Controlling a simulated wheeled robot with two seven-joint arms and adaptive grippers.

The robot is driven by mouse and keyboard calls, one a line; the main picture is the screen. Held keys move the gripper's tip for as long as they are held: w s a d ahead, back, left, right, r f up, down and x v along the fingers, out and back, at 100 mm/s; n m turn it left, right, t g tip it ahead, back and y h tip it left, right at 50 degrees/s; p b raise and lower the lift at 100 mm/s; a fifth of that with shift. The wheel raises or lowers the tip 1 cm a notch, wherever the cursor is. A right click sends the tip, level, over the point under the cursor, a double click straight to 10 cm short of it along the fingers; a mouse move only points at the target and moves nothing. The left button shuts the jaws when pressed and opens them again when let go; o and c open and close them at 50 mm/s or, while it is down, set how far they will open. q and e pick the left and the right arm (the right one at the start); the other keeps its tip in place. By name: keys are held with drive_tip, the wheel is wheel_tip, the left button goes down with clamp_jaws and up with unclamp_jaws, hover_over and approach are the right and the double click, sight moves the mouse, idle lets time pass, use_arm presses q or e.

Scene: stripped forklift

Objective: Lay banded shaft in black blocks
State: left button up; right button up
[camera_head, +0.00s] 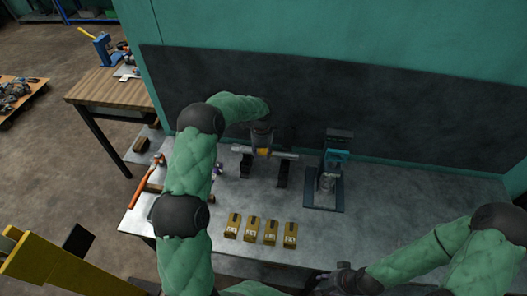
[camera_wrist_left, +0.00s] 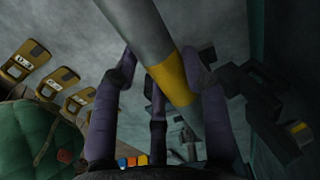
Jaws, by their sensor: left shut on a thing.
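The banded shaft (camera_head: 286,155) is a silver bar with a yellow band in its middle. My left gripper (camera_head: 263,150) comes down from above and is shut on it at the band. In the left wrist view the fingers (camera_wrist_left: 165,75) sit around the shaft (camera_wrist_left: 150,35), close to the yellow band. Two black blocks (camera_head: 246,168) (camera_head: 283,175) stand on the bench, one under each side of the shaft. I cannot tell whether the shaft touches them. My right gripper (camera_head: 343,280) is at the front edge of the bench; its jaws are unclear.
A blue-and-black press-like device (camera_head: 328,180) stands right of the blocks. Several brown labelled blocks (camera_head: 251,229) stand in a row in front. A hammer (camera_head: 147,182) with an orange handle lies at the left. The grey bench (camera_head: 375,225) is clear at the right.

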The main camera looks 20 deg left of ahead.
use_arm(q)
drive_tip(key=shift+w+f+b, duration=0.1)
drive_tip(key=shift+f+b, duration=1.2)
drive_tip(key=shift+f, duration=1.15)
drive_tip(key=shift+f, duration=0.25)
drive_tip(key=o, duration=1.4)
drive_tip(key=shift+c, duration=0.2)
